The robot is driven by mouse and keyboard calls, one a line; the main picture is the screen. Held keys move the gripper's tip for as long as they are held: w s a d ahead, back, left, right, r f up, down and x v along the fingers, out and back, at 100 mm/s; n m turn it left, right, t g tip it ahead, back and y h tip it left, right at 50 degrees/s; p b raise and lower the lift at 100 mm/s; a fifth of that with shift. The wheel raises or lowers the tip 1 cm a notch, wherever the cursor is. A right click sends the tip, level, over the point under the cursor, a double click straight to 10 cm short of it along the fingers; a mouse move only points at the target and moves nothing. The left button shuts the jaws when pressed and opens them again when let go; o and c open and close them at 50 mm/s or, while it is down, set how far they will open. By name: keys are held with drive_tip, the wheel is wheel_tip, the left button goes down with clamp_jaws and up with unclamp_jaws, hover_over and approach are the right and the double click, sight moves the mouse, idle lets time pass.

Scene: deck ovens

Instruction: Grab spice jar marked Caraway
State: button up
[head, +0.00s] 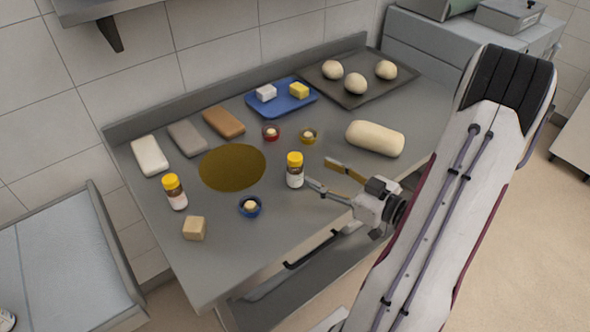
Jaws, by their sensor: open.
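Two spice jars with yellow lids and brown-and-white bodies stand upright on the steel table (235,268). One jar (295,171) is near the middle of the table, and the other jar (175,192) is at the left. The labels are too small to read, so I cannot tell which is Caraway. My gripper (325,175) is open and empty. It comes in from the right, its fingertips pointing left, just to the right of the middle jar. One fingertip looks very near that jar; I cannot tell whether it touches.
A blue bowl (250,207) and a beige cube (195,229) lie left of the middle jar. Behind are a brown round mat (232,181), red bowl (271,133), yellow bowl (308,137), large dough loaf (375,139), blue tray (279,109) and dough-ball tray (395,92).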

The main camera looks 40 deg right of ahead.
sight(301, 161)
drive_tip(key=shift+s+d+r+t, duration=0.2)
drive_tip(key=shift+s+r+t, duration=0.2)
drive_tip(key=shift+s+t, duration=0.25)
drive_tip(key=shift+w+a, duration=0.25)
drive_tip(key=shift+w, duration=1.05)
drive_tip(key=shift+w+a+f, duration=0.1)
drive_tip(key=shift+w+a, duration=0.2)
drive_tip(key=shift+w, duration=0.35)
drive_tip(key=shift+w+a+f, duration=0.1)
drive_tip(key=shift+w+a, duration=0.2)
drive_tip(key=shift+w, duration=0.35)
drive_tip(key=shift+w+a, duration=0.25)
drive_tip(key=shift+w, duration=0.95)
